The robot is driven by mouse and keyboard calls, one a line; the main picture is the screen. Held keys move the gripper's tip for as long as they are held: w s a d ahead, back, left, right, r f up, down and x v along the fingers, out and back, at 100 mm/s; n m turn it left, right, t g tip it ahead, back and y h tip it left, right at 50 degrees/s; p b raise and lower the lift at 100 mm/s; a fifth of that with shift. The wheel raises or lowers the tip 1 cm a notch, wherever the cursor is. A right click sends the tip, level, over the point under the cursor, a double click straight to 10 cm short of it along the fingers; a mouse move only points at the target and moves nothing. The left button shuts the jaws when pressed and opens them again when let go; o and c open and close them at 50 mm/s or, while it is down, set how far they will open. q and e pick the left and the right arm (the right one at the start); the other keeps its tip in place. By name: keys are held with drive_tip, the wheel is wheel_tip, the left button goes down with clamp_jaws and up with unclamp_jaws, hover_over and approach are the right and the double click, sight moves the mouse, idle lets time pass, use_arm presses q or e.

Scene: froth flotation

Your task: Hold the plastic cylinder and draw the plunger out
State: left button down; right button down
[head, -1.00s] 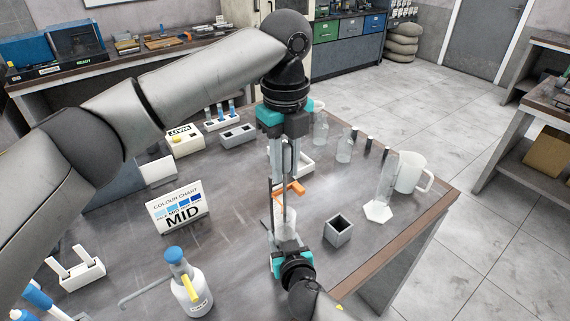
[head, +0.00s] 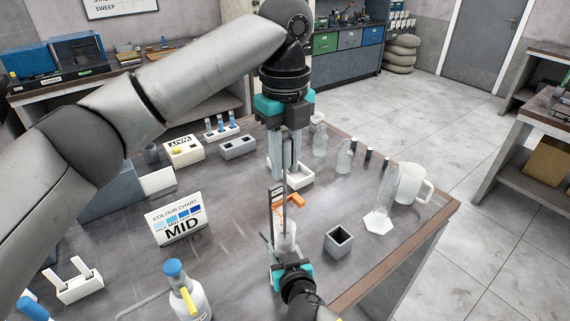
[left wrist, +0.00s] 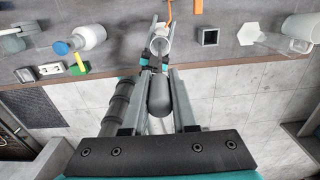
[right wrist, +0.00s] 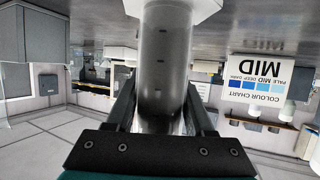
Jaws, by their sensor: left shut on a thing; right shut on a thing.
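The clear plastic cylinder (head: 286,240) stands upright beside an orange clamp (head: 289,201) in the head view. My right gripper (head: 288,262) is shut around its lower part. In the right wrist view the cylinder (right wrist: 163,70), with dark marks, fills the space between the fingers. My left gripper (head: 286,172) is above the cylinder, pointing down, shut on the plunger's dark grey grip (head: 287,148). The grip (left wrist: 160,96) also shows between the fingers in the left wrist view. A thin plunger rod (head: 284,182) runs down from it towards the cylinder. The plunger's lower end cannot be made out.
A grey square pot (head: 339,242) stands right of the cylinder. A hexagonal-footed measuring cylinder (head: 380,212) and white jug (head: 411,185) are further right. A colour chart (head: 178,218) stands left, a wash bottle (head: 185,292) at front left. Small bottles and a white tray stand behind.

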sight(285, 138)
use_arm(q)
drive_tip(key=shift+r, duration=1.15)
use_arm(e)
drive_tip(key=shift+f, duration=0.1)
use_arm(q)
drive_tip(key=shift+r, duration=0.2)
drive_tip(key=shift+r, duration=2.05)
use_arm(e)
drive_tip(key=shift+c, duration=1)
unclamp_jaws()
drive_tip(key=shift+s, duration=0.15)
